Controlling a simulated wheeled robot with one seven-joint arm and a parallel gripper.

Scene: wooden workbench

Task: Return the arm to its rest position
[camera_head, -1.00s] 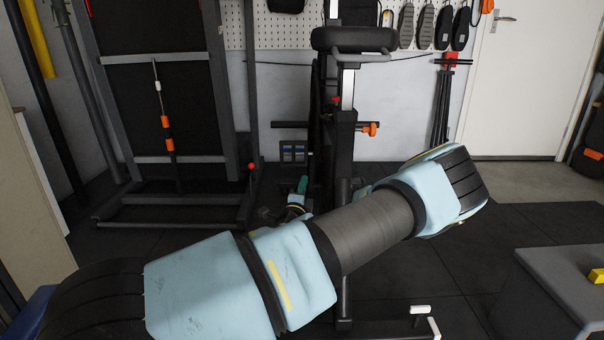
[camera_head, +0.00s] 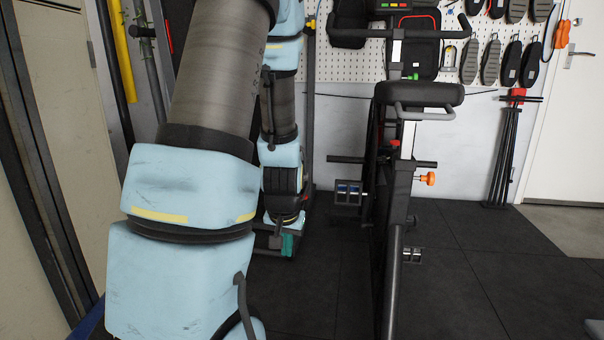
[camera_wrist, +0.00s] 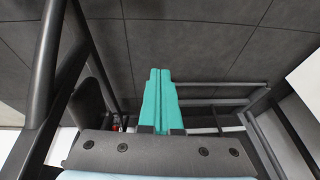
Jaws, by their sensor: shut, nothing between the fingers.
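My arm (camera_head: 180,180) stands upright and folded on the left side of the head view. Its far links hang down behind the near ones. My gripper shows in the wrist view (camera_wrist: 160,72) as two teal fingers pressed together, with nothing between them. In the head view a small teal part of my gripper (camera_head: 288,245) points down low behind the arm. No object is held.
An exercise bike (camera_head: 400,150) stands right of my arm on the dark tiled floor (camera_head: 480,290). A pegboard with shoes (camera_head: 490,60) and a white door (camera_head: 575,130) are behind. Dark frame bars surround the gripper in the wrist view (camera_wrist: 45,70). Floor at the right is clear.

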